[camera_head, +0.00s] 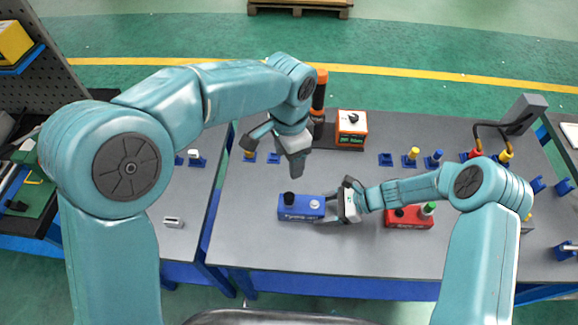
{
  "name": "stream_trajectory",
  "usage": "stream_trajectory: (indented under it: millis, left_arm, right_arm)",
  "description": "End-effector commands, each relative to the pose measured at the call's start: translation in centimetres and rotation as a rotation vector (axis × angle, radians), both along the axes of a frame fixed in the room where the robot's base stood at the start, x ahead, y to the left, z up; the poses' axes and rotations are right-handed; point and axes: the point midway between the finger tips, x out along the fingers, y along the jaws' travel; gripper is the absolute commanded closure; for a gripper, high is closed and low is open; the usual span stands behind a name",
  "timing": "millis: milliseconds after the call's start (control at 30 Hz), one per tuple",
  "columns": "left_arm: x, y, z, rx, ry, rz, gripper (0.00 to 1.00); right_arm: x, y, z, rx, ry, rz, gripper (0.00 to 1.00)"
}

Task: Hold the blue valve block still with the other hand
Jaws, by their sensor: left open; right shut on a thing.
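The blue valve block (293,211) lies on the grey table in the middle of the view. It has a black knob on its left part and a pale round fitting on its right part. My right gripper (331,208) reaches in from the right and is shut on the right end of the blue valve block. My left gripper (278,158) is open and empty, above the table and higher in the picture than the block, apart from it. The faces of the block turned away from the camera are hidden.
A red block (405,220) with a green-topped part sits right of my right gripper, partly behind that arm. An orange box (351,124) and a dark orange-topped post (319,95) stand at the back. Small blue holders with coloured pegs line the right. The table left of the block is clear.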

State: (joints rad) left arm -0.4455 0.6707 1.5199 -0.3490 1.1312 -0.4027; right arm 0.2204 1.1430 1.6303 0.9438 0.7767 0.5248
Motion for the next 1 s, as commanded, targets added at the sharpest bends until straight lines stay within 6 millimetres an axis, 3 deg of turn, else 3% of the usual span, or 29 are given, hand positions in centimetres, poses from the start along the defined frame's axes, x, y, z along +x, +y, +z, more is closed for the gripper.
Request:
stream_trajectory:
  millis: [300, 333, 400, 767, 1000]
  left_arm:
    - [0.0, 0.0, 0.5, 0.000, 0.001, 0.000, 0.38]
    - [0.0, 0.0, 0.5, 0.000, 0.001, 0.000, 0.38]
    - [0.0, 0.0, 0.4, 0.000, 0.001, 0.000, 0.38]
    - [0.0, 0.0, 0.4, 0.000, 0.001, 0.000, 0.38]
    - [0.0, 0.0, 0.4, 0.000, 0.001, 0.000, 0.38]
  right_arm:
    - [0.0, 0.0, 0.0, 0.000, 0.000, 0.000, 0.73]
    - [0.0, 0.0, 0.0, 0.000, 0.000, 0.000, 0.25]
    - [0.0, 0.0, 0.0, 0.000, 0.000, 0.000, 0.03]
    - [0.0, -0.4, 0.3, 0.000, -0.001, -0.002, 0.02]
    - [0.1, -4.3, 2.9, -0.001, -0.003, -0.004, 0.02]
